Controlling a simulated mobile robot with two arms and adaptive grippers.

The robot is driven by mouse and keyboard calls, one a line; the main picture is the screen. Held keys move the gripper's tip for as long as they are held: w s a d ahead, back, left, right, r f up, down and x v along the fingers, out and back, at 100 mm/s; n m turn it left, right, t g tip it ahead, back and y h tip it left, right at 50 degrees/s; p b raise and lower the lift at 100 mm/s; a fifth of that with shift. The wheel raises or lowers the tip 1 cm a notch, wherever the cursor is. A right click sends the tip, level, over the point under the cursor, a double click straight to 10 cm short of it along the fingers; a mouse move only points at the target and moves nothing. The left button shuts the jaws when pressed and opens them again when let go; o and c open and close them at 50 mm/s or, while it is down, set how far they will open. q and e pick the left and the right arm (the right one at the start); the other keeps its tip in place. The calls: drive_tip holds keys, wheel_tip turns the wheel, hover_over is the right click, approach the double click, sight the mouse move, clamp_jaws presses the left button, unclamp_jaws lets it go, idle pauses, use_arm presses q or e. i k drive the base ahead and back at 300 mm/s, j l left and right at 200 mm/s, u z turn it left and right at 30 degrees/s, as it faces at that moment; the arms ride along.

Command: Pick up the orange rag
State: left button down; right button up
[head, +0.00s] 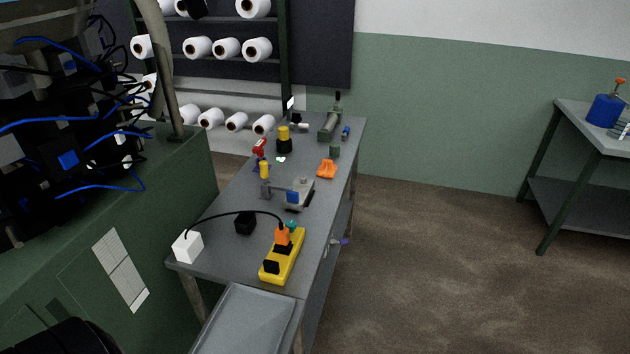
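The orange rag (326,170) lies crumpled on the grey workbench (222,260), near its right edge and toward the far half. It is small in the view, and nothing covers it. Neither of my grippers shows in the head view.
A yellow power strip (283,258), a white box (187,246), a black cube (245,223) and a grey device (299,192) stand on the bench. A green machine (150,215) borders it on the left. Open floor (430,250) lies to the right, before another table (590,130).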

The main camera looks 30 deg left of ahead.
sight(327, 169)
drive_tip(key=i+u, duration=0.1)
drive_tip(key=u, duration=0.8)
drive_tip(key=i+l+u, duration=0.15)
drive_tip(key=u, duration=0.3)
